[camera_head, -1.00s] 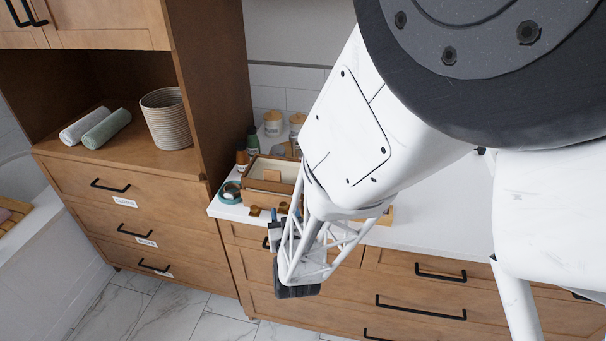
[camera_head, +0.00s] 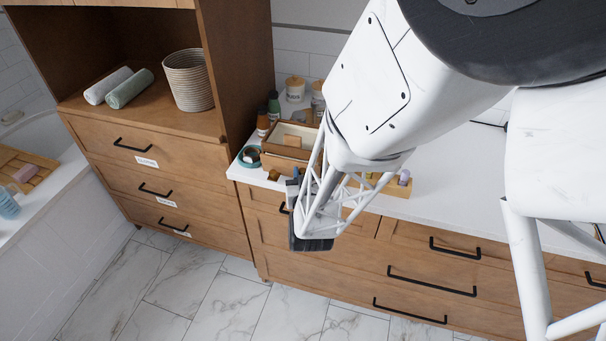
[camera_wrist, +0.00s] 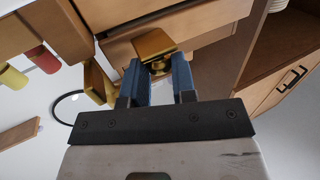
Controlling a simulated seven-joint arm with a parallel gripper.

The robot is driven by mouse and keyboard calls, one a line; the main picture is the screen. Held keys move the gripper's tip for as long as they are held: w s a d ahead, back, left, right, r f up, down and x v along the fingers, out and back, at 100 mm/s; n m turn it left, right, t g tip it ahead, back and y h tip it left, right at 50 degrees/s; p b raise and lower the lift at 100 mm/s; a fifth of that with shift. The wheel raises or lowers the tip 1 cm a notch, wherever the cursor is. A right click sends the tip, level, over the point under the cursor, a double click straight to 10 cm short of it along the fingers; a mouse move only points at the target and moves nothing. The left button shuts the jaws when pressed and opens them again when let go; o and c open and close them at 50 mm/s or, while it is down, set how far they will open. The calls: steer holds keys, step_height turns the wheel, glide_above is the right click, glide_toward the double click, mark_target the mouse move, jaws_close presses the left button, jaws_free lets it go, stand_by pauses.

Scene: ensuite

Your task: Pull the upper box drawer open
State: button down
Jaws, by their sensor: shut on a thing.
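The small wooden box (camera_head: 286,153) stands on the white counter, partly hidden behind my arm in the head view. In the wrist view its wooden front (camera_wrist: 205,22) fills the top. A square brass knob (camera_wrist: 155,44) on it sits between my blue fingertips. My gripper (camera_wrist: 158,70) is shut on this knob at its stem; it also shows in the head view (camera_head: 294,184), in front of the box. Another brass piece (camera_wrist: 97,84) is just left of the fingers in the wrist view. I cannot tell how far the drawer stands out.
A teal ring (camera_head: 249,157) and bottles (camera_head: 263,123) stand beside the box. Jars (camera_head: 295,89) are behind it. A small wooden holder (camera_head: 397,187) is to the right on the counter. Cabinet drawers with black handles (camera_head: 432,281) lie below. The floor in front is clear.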

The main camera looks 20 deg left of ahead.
steer(key=s, duration=0.9)
steer(key=shift+s, duration=0.3)
steer(key=c, duration=1)
jaws_free()
steer(key=v, duration=0.7)
steer(key=shift+s+d, duration=0.15)
steer(key=shift+s, duration=0.2)
steer(key=shift+w, duration=0.1)
